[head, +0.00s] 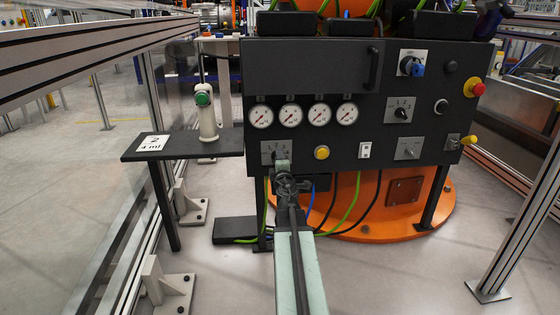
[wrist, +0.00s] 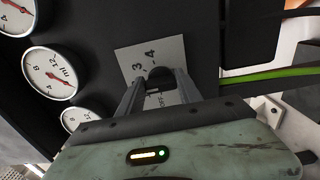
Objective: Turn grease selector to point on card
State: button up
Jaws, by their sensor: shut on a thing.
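The grease selector is a dark knob (wrist: 160,76) on a light plate (head: 267,148) at the lower left of the black panel. The plate also shows in the wrist view (wrist: 136,60), where I read 3 and 4. My gripper (head: 282,164) is at the plate, and in the wrist view its two fingers (wrist: 158,90) are shut on the knob. The fingers hide part of the plate and I cannot tell which mark the knob points to. A white card (head: 153,143) lies on the dark side shelf; it appears to read 2 and 4 ml.
Several round gauges (head: 290,115) sit above the selector. A yellow button (head: 321,152), a white switch (head: 365,150) and other knobs (head: 403,112) are to its right. Cables hang below the panel.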

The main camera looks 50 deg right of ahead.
jog(key=shift+s, duration=0.1)
dwell(0.3)
jog(key=o, duration=1.4)
jog(key=shift+d, duration=0.1)
